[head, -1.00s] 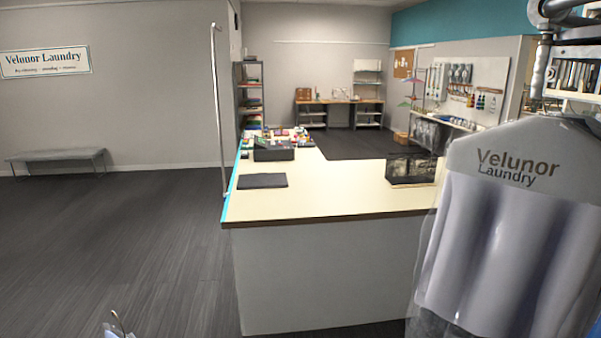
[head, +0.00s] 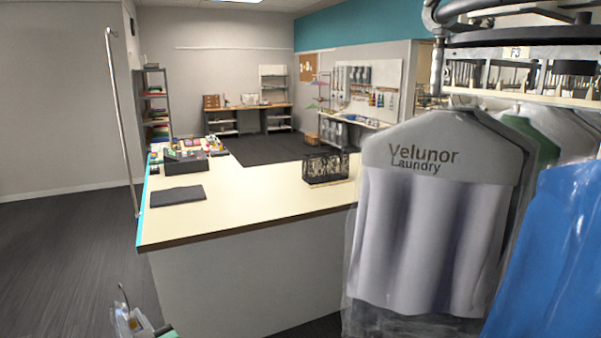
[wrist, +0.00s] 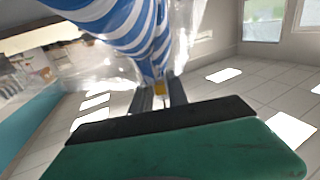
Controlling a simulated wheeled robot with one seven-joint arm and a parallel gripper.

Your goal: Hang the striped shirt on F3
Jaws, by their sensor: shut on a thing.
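The striped shirt (wrist: 125,25), blue and white under clear plastic film, fills the upper part of the wrist view. My gripper (wrist: 160,92) is shut just under the gathered end of the striped cloth, with a small yellow piece between its fingers. In the head view my gripper (head: 132,318) shows only partly at the bottom left, with a thin metal hook above it; the shirt is not visible there. The garment rail (head: 520,42) is at the upper right, apart from my gripper. A small tag (head: 515,52) is on it, too small to read.
Bagged garments hang below the rail, including a grey-white one marked Velunor Laundry (head: 430,230), a green one (head: 530,140) and a blue one (head: 555,260) close by. A cream-topped counter (head: 240,215) stands ahead. Dark floor (head: 60,250) is clear on the left.

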